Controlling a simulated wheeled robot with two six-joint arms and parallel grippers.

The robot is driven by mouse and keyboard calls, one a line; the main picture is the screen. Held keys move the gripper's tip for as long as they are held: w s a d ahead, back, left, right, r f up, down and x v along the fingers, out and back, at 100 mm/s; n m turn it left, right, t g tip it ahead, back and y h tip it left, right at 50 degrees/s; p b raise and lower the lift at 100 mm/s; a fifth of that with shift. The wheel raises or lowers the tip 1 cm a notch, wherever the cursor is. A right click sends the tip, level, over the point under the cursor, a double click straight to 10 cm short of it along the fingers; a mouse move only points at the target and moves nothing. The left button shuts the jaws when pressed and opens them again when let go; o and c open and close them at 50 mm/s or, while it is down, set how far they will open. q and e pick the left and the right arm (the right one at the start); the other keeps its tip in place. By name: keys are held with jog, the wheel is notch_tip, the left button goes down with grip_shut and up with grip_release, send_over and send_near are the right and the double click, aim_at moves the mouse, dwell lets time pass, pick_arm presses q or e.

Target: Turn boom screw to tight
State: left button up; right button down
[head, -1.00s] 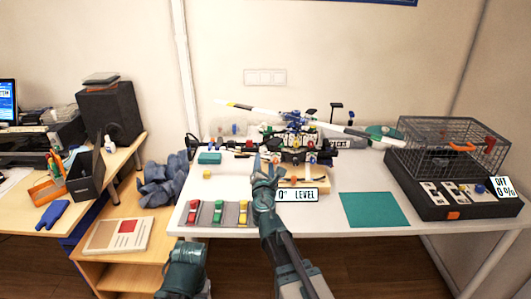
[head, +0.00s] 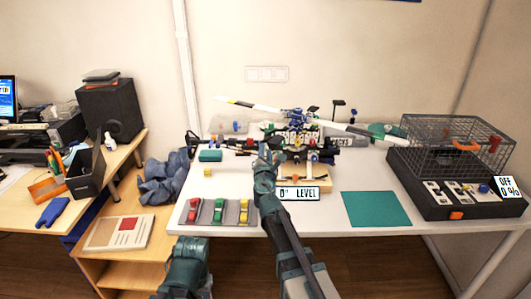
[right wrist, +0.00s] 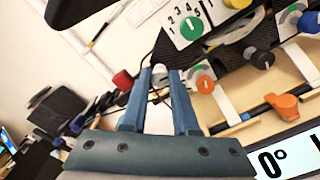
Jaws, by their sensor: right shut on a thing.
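The model helicopter (head: 297,118) stands on a wooden stand on the white table, its tail boom reaching left. My right gripper (head: 266,148) is at the boom side of the model, in front of it. In the right wrist view, the two blue fingers (right wrist: 159,75) are shut on a small pale knob-like piece (right wrist: 159,77), which I take to be the boom screw. The fingers hide most of it, so its turn and tightness cannot be read. A red cap (right wrist: 122,79) is just left of the fingers. My left gripper is not seen.
The sign (head: 299,194) reading "0° LEVEL" stands in front of the model. An orange knob (right wrist: 205,85) and a numbered dial (right wrist: 187,26) are close right of my fingers. A teal mat (head: 376,209) and a wire cage (head: 455,145) are to the right.

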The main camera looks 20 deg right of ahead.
dwell(0.4)
jog(key=m, duration=0.8)
jog(key=shift+m, duration=0.4)
jog(key=m, duration=0.4)
jog(key=shift+f, duration=0.1)
jog(key=shift+m, duration=1.7)
jog(key=shift+s+m, duration=0.1)
jog(key=shift+m, duration=0.2)
jog(key=c, duration=0.7)
grip_release()
